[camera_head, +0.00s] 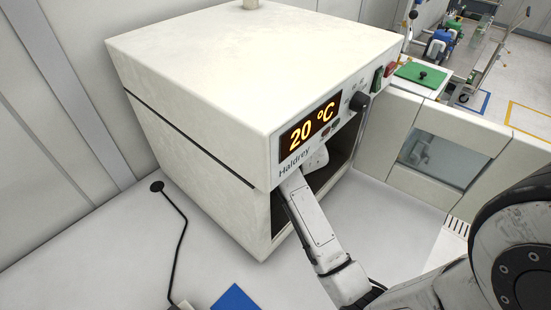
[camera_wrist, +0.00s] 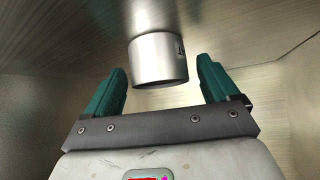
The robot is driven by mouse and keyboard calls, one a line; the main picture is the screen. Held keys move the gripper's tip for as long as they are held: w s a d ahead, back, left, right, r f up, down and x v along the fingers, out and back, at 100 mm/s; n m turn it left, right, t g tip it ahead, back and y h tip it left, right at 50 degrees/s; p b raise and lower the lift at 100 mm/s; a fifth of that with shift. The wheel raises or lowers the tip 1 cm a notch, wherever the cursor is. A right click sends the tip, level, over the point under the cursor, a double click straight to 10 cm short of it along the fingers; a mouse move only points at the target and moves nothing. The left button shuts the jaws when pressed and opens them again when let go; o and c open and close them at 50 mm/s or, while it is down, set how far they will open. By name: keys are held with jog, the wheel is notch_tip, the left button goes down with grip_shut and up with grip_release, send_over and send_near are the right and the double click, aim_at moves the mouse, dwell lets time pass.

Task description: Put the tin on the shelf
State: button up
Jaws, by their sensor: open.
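The tin (camera_wrist: 158,60) is a small silvery cylinder with a dark mark on its right side. In the wrist view it stands between the green fingers of my gripper (camera_wrist: 160,88), with a gap on each side. My gripper is open. In the head view my arm reaches through the front opening of the cream oven (camera_head: 250,75), so my gripper and the tin are hidden there. I cannot make out a separate shelf inside; the wrist view shows plain metal surfaces around the tin.
The oven's door (camera_head: 435,150), with a window, stands open to the right. The oven display reads 20 °C. A blue item (camera_head: 234,298) lies on the white bench at the front, near a black cable (camera_head: 182,230). A green mat (camera_head: 422,74) is behind the door.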

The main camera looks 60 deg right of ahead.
jog(key=shift+s+a+r, duration=0.15)
jog(key=shift+r, duration=0.2)
jog(key=v, duration=0.2)
jog(key=shift+s+a+r, duration=0.15)
jog(key=shift+s+r, duration=0.05)
jog(key=shift+r, duration=0.05)
jog(key=s+a, duration=0.2)
jog(key=s, duration=0.1)
jog(key=s+a+b, duration=0.1)
jog(key=s+a, duration=0.1)
jog(key=s, duration=0.1)
jog(key=s+a, duration=0.2)
jog(key=s, duration=0.1)
jog(key=shift+s+a+f+b, duration=0.15)
jog(key=shift+s+a+b, duration=0.15)
jog(key=shift+s, duration=0.05)
jog(key=shift+s, duration=0.1)
